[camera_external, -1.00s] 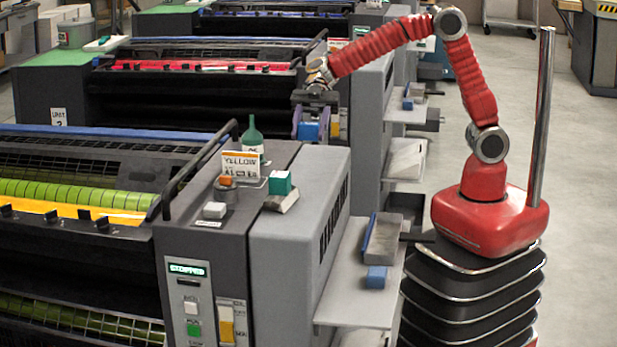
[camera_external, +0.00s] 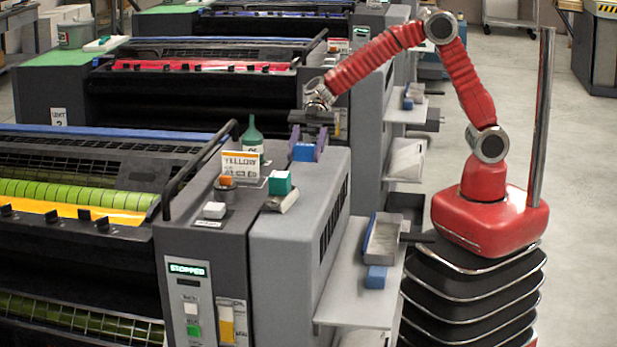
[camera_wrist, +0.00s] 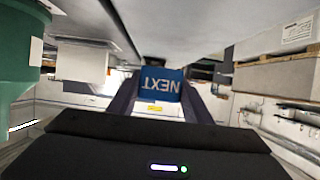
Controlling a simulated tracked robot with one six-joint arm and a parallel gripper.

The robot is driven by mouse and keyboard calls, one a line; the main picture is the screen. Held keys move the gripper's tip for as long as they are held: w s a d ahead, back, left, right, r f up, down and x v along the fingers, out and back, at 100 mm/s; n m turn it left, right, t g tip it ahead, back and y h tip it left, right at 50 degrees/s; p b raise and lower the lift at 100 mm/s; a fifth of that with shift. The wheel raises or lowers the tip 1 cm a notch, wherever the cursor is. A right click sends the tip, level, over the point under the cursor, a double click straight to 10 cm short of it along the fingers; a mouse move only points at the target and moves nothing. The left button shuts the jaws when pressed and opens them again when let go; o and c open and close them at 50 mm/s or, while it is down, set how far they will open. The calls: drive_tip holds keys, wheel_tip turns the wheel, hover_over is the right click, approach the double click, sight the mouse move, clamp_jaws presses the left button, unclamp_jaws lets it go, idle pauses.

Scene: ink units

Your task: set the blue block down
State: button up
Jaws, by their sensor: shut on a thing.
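My gripper (camera_external: 306,151) is shut on the blue block (camera_external: 304,152), with a purple finger on each side of it. In the external view the block is level, at the far end of the grey cabinet top (camera_external: 300,185) of the yellow unit. I cannot tell whether it touches that top. In the wrist view the block (camera_wrist: 160,84) sits between the fingertips, its white "NEXT" lettering upside down. A second blue block (camera_external: 376,277) lies on the side shelf (camera_external: 350,300), below a tray.
The cabinet's right part is clear.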

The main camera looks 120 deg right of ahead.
sight(305, 174)
drive_tip(key=shift+f, duration=1.9)
drive_tip(key=shift+f, duration=0.1)
drive_tip(key=o, duration=1.1)
drive_tip(key=shift+c, duration=0.2)
drive_tip(key=v, duration=1.2)
